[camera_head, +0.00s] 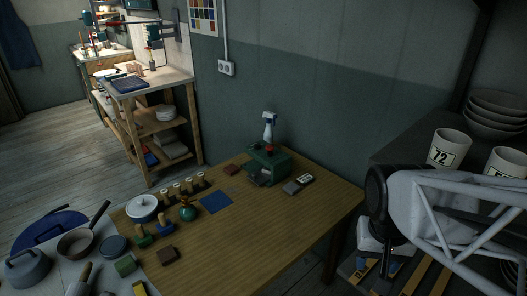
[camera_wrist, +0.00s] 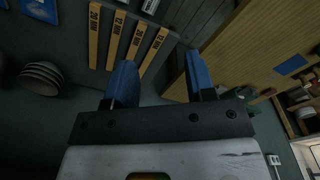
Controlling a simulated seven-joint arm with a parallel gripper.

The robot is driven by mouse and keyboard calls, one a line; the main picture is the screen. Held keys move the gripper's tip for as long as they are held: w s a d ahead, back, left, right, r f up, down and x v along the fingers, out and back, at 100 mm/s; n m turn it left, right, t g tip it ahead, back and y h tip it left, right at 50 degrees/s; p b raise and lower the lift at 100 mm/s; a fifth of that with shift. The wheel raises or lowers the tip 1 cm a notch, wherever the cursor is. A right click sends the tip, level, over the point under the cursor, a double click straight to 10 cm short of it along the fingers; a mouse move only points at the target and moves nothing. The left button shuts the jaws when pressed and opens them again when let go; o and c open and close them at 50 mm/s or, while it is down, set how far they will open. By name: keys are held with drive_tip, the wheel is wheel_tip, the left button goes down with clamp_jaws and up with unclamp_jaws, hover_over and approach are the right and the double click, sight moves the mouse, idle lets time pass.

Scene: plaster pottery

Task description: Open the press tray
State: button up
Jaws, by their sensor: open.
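A small green press (camera_head: 280,163) stands at the far edge of the wooden table in the head view, with a red spot on top. Its front has a dark opening with a greyish part low in it; at this size I cannot tell how far the tray is in or out. My gripper (camera_wrist: 161,78) shows in the wrist view with two blue fingers spread apart and nothing between them. In the head view my arm is at the right, beside the shelf and well away from the press. The press is not clear in the wrist view.
The wooden table (camera_head: 245,236) has a clear front right area and a blue mat (camera_head: 215,202). Numbered cups (camera_head: 449,148) and labelled strips (camera_wrist: 117,37) are near my arm.

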drive_tip(key=w+a+f+n, duration=0.1)
drive_tip(key=w+a+f, duration=0.15)
drive_tip(key=w, duration=0.75)
drive_tip(key=w+a+f+n, duration=0.15)
drive_tip(key=w+a, duration=0.25)
drive_tip(key=w, duration=0.7)
drive_tip(key=n+t+y, duration=0.2)
drive_tip(key=n+t, duration=0.2)
approach(254, 175)
drive_tip(key=shift+w+f, duration=0.45)
drive_tip(key=shift+f, duration=0.05)
drive_tip(key=shift+f, duration=0.1)
drive_tip(key=shift+x, duration=3.8)
clamp_jaws()
